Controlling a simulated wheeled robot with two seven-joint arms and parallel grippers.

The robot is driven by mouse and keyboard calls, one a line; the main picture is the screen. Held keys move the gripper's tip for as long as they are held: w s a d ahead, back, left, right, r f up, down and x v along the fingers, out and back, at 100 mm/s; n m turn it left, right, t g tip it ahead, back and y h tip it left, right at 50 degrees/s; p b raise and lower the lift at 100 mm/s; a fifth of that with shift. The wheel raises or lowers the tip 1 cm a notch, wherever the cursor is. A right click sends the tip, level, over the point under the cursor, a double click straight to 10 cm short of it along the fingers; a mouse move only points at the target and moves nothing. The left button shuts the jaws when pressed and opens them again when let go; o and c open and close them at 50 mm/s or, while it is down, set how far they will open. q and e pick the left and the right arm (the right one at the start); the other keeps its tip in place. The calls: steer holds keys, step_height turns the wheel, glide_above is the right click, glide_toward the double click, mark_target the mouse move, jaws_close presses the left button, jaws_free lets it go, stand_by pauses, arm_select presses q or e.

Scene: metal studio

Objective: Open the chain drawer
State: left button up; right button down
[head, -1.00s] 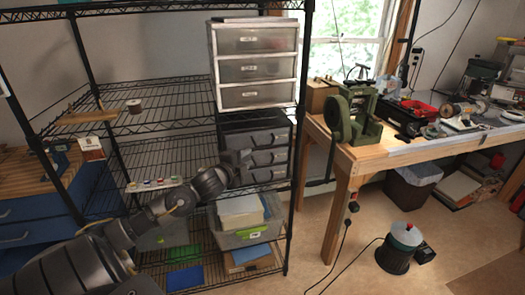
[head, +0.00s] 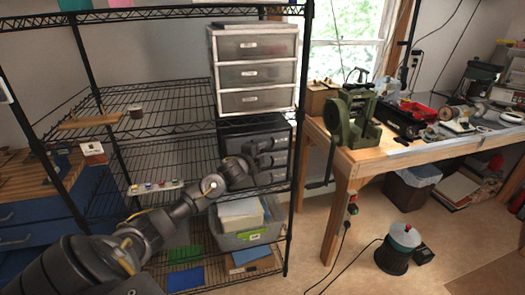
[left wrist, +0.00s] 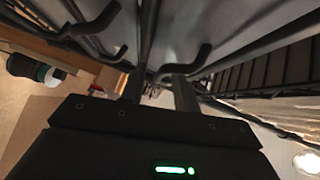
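A white-framed unit with three labelled grey drawers (head: 254,72) stands on the upper shelf in the head view. A black unit with several drawers (head: 232,130) stands on the shelf below it, partly hidden by my arm. I cannot read the labels, so I cannot tell which is the chain drawer. My left gripper (head: 279,153) is in front of the black unit's right side. In the left wrist view my left gripper (left wrist: 160,90) has its fingers apart, close to dark curved handles (left wrist: 192,66). I cannot tell whether they touch. My right gripper is not in view.
The black wire rack (head: 291,220) surrounds the units. A grey bin with papers (head: 255,238) sits below the black unit. A wooden workbench (head: 345,170) with a green machine (head: 350,120) stands to the right. The floor between them is partly clear.

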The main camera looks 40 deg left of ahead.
arm_select(q)
jaws_close()
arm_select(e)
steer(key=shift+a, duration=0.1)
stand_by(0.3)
